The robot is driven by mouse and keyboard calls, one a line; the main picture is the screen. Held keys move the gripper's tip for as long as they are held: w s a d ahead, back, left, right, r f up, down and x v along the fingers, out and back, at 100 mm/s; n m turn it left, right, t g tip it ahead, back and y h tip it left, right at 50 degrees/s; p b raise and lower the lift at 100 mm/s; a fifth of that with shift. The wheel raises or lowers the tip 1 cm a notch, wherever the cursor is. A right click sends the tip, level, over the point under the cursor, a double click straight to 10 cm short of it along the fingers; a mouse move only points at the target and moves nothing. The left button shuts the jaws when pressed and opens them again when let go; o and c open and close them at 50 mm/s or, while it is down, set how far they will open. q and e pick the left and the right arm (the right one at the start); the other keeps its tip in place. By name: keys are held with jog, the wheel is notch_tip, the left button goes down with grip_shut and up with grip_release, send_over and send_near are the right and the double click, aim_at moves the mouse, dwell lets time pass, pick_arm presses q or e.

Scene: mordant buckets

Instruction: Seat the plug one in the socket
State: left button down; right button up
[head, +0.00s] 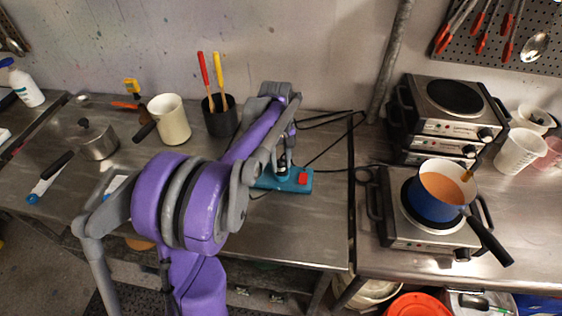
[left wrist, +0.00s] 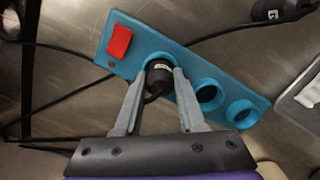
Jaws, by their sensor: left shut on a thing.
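A teal socket strip (head: 270,182) with a red switch (head: 303,179) lies on the steel table in the head view. In the left wrist view the strip (left wrist: 222,108) runs diagonally, with two open round sockets right of my fingers. My left gripper (left wrist: 161,77) is shut on a black plug (left wrist: 158,72), which sits over the socket nearest the red switch (left wrist: 120,42). How deep the plug sits is hidden. In the head view my left gripper (head: 282,166) is over the strip, partly hidden by its arm. My right gripper is not in view.
Another black plug (left wrist: 278,10) lies beyond the strip. Black cables (head: 335,140) cross the table behind and right of it. A black pot with red and yellow handles (head: 220,118) stands behind the arm. Hot plates, one with a blue saucepan (head: 437,195), stand right.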

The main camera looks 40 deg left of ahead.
pick_arm(q)
jog(key=shift+f, duration=0.15)
jog(key=c, duration=0.5)
grip_release()
notch_tip(320, 180, up, 12)
jog(key=a, duration=0.1)
jog(key=s+d+f+m+t, duration=0.2)
jog(key=s+d+f+m, duration=0.1)
jog(key=s+d+m, duration=0.1)
jog(key=s+d+f+m+t, duration=0.2)
jog(key=s+d+f+m, duration=0.2)
jog(key=s+d, duration=0.2)
jog(key=s+d+f+m+t+y, duration=0.1)
jog(key=s+d+f+m, duration=0.3)
jog(key=d, duration=0.5)
jog(key=shift+s+f+m+t+p, duration=0.15)
jog(key=shift+s+m+t+p, duration=0.2)
jog(key=shift+s+t, duration=0.55)
jog(key=shift+s+a, duration=0.1)
jog(key=shift+s, duration=0.05)
